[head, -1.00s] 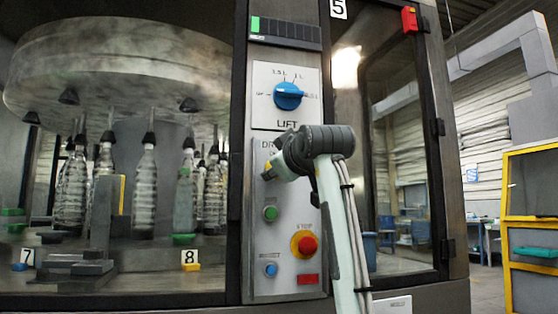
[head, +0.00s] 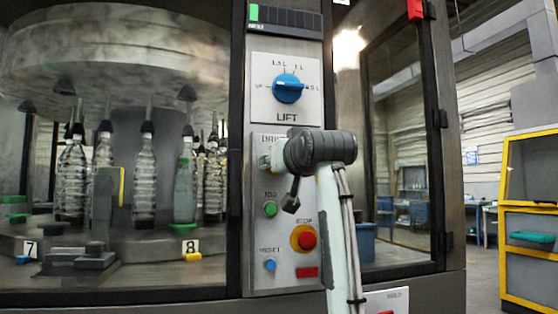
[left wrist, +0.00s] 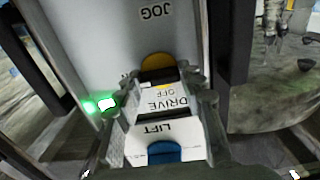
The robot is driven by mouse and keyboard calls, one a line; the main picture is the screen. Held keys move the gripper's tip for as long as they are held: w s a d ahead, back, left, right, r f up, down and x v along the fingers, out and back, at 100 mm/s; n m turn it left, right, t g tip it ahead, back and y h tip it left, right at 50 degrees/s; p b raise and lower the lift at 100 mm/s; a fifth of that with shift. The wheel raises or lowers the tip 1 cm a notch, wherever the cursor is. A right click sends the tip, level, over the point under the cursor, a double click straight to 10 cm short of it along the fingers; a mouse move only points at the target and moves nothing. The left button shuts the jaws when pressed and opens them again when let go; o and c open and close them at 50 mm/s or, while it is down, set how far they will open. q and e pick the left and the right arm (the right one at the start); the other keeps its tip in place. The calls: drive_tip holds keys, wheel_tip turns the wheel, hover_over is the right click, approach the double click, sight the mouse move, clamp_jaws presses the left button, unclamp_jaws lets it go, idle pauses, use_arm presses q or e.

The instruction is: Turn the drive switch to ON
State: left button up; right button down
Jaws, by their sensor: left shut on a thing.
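The drive switch sits on the grey panel under the DRIVE label. My left gripper (head: 272,161) reaches it from the right in the head view, and its wrist hides most of the switch and plate. In the left wrist view my left gripper (left wrist: 160,82) is shut on an orange-yellow knob (left wrist: 157,65), which appears to be the drive switch. The DRIVE label (left wrist: 167,104) with OFF reads upside down there. The side the switch points to is hidden by the jaws. My right gripper is not in view.
The blue LIFT knob (head: 288,88) is just above the gripper. The green JOG button (head: 270,209), red STOP button (head: 306,240) and blue RESET button (head: 269,265) are below. Bottles (head: 145,170) stand behind glass at left. A glass door (head: 395,160) is at right.

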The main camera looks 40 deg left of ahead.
use_arm(q)
drive_tip(key=shift+f, duration=0.15)
drive_tip(key=o, duration=1.1)
drive_tip(key=shift+o, duration=0.3)
